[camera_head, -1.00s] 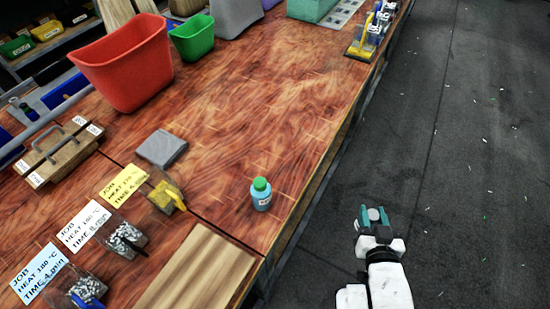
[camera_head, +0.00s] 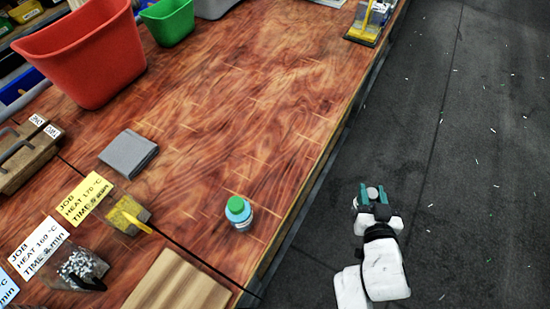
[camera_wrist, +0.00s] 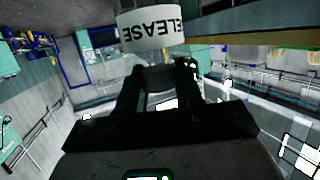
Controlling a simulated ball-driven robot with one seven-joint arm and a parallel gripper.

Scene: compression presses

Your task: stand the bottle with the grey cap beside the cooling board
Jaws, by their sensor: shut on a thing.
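My gripper (camera_head: 372,197) is shut on a bottle over the dark floor, to the right of the bench. From above, only the bottle's grey cap (camera_head: 373,191) shows between the teal fingers. In the wrist view the white bottle (camera_wrist: 151,30) bears a label ending in "ELEASE", upside down, at the fingertips (camera_wrist: 160,74). A striped wooden board (camera_head: 178,287), apparently the cooling board, lies at the bench's near edge, partly cut off by the frame. A blue bottle with a green cap (camera_head: 239,213) stands upright on the bench, just beyond the board.
A grey slab (camera_head: 128,153), a yellow scoop or block (camera_head: 128,214), job cards (camera_head: 82,198) and a clear bin of pellets (camera_head: 76,268) sit left. Red (camera_head: 80,55) and green (camera_head: 168,22) bins stand behind. The middle of the bench (camera_head: 250,110) is clear.

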